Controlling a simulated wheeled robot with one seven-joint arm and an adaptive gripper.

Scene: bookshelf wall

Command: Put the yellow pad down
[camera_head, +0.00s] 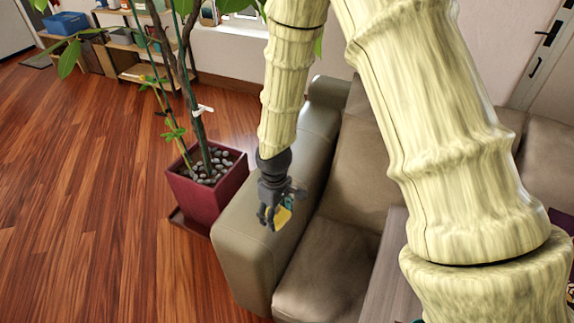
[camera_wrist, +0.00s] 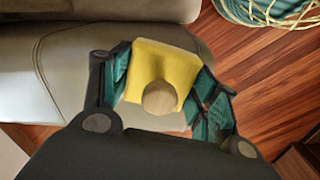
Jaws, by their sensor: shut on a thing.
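The yellow pad (camera_wrist: 163,72) is held between the two teal-padded fingers of my gripper (camera_wrist: 160,85) in the wrist view. The armrest (camera_wrist: 65,75) lies behind the pad in the wrist view. I cannot tell whether the pad touches the armrest.
A beige sofa (camera_head: 323,270) fills the middle. A potted plant in a dark red pot (camera_head: 207,198) stands left of the armrest. A grey table (camera_head: 384,268) is at the lower right. The wooden floor (camera_head: 85,190) at left is clear. Low shelves (camera_head: 128,73) stand behind.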

